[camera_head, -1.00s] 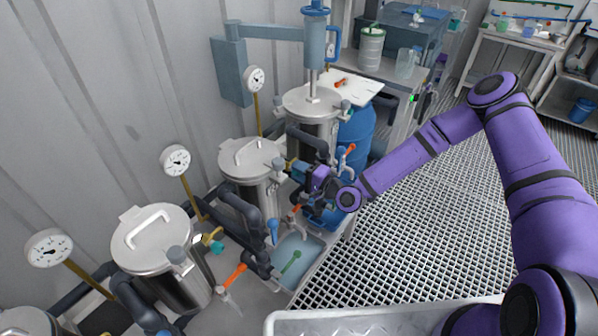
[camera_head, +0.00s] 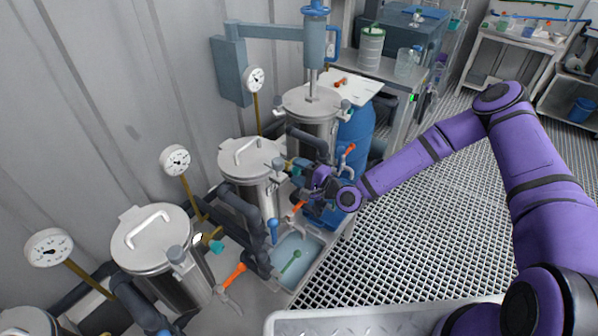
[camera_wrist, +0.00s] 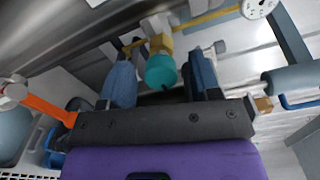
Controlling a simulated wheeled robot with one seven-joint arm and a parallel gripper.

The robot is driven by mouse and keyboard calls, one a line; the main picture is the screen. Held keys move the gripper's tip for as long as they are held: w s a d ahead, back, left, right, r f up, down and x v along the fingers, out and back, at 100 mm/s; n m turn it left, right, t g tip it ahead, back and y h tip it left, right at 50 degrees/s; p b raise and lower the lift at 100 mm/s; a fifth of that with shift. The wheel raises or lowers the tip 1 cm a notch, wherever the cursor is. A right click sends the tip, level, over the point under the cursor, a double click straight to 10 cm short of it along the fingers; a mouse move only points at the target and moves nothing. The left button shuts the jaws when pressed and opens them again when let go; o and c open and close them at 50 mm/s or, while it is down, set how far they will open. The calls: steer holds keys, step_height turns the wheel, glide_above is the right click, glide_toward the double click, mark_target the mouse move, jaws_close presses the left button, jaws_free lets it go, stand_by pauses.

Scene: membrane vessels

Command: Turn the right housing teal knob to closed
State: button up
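The right housing (camera_head: 250,185) is a steel vessel with a handled lid, in the middle of the head view. Its teal knob (camera_wrist: 161,72) shows in the wrist view on a brass fitting with a yellow rod behind it. My gripper (camera_wrist: 160,66) is open, with one dark blue finger on each side of the knob and a gap visible on both sides. In the head view my gripper (camera_head: 297,170) is at the housing's right side and largely hides the knob.
A left housing (camera_head: 155,240) has its own teal knob (camera_head: 216,247). An orange-handled valve (camera_head: 236,274), a blue handle (camera_head: 273,230) and a basin (camera_head: 298,250) lie in front. A blue drum (camera_head: 357,135) stands behind my wrist. The grated floor on the right is clear.

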steer(key=v, duration=1)
steer(key=shift+s+d, duration=0.3)
stand_by(0.4)
steer(key=w+d+r+n+g+h, duration=0.2)
steer(key=d+r+n+g+h, duration=0.4)
steer(key=d+r+n+h, duration=0.4)
steer(key=s+d+r+h, duration=0.2)
steer(key=d+r, duration=0.2)
steer(key=r, duration=0.3)
steer(key=s+d+r+h, duration=0.1)
steer(key=d+r+h, duration=0.1)
steer(key=d+r, duration=0.35)
steer(key=s+r+h, duration=0.2)
steer(key=s+r, duration=0.8)
steer(key=r, duration=0.4)
steer(key=s+r+y, duration=0.1)
steer(key=s+r, duration=0.2)
steer(key=s, duration=0.5)
steer(key=s+r, duration=0.4)
steer(key=s, duration=0.4)
steer(key=shift+a+r+y, duration=0.15)
steer(key=shift+r+y, duration=0.2)
steer(key=shift+y, duration=0.05)
